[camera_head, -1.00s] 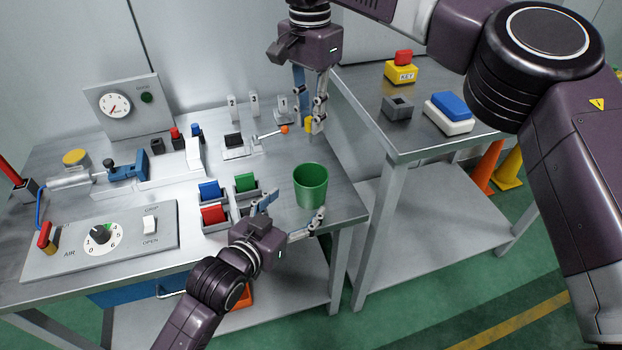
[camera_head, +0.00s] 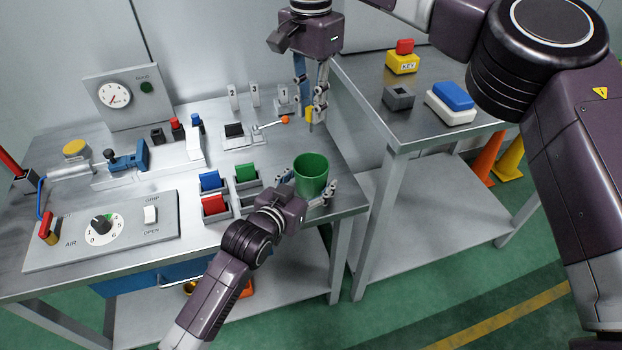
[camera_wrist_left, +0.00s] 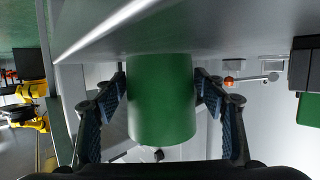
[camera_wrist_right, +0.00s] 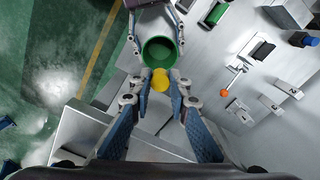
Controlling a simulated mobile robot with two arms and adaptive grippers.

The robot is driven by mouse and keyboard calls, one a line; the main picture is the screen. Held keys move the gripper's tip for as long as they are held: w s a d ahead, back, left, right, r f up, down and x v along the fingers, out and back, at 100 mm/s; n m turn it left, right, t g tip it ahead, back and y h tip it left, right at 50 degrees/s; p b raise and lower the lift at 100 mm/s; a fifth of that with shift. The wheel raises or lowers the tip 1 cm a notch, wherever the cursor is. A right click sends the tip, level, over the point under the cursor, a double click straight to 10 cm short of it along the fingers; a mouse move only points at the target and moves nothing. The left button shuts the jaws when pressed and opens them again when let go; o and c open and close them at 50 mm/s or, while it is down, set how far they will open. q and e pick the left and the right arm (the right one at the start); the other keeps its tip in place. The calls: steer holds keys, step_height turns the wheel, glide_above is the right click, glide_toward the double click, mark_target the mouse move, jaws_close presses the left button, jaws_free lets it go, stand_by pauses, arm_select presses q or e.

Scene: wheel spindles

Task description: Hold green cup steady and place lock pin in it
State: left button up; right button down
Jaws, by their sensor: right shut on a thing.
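The green cup (camera_head: 311,178) stands upright near the bench's front right corner. My left gripper (camera_head: 306,186) is open around it, one finger on each side. In the left wrist view the cup (camera_wrist_left: 161,100) fills the space between the fingers, close to both; contact is hard to tell. My right gripper (camera_head: 308,106) is shut on the yellow-headed lock pin (camera_head: 309,115) and holds it in the air behind the cup, tip down. In the right wrist view the pin's round yellow head (camera_wrist_right: 160,80) is between the fingertips, with the cup's open mouth (camera_wrist_right: 158,50) beyond.
Blue, green and red blocks (camera_head: 214,205) sit in grey bins left of the cup. A lever with an orange knob (camera_head: 285,120) and numbered stands (camera_head: 255,95) are behind. A second table (camera_head: 420,125) with a key button box (camera_head: 401,63) stands at the right.

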arm_select(q)
steer(key=c, duration=0.8)
steer(key=shift+c, duration=0.2)
arm_select(e)
glide_toward(311, 153)
steer(key=shift+s+f, duration=0.65)
steer(key=shift+f, duration=0.4)
steer(key=shift+s+f, duration=0.65)
steer(key=shift+f, duration=0.45)
steer(key=shift+s+f, duration=0.65)
steer(key=shift+f, duration=0.4)
steer(key=c, duration=1.7)
jaws_free()
steer(key=shift+c, duration=0.2)
steer(key=shift+r, duration=0.15)
step_height(311, 153, up, 12)
steer(key=shift+f, duration=0.1)
arm_select(q)
steer(key=o, duration=1.2)
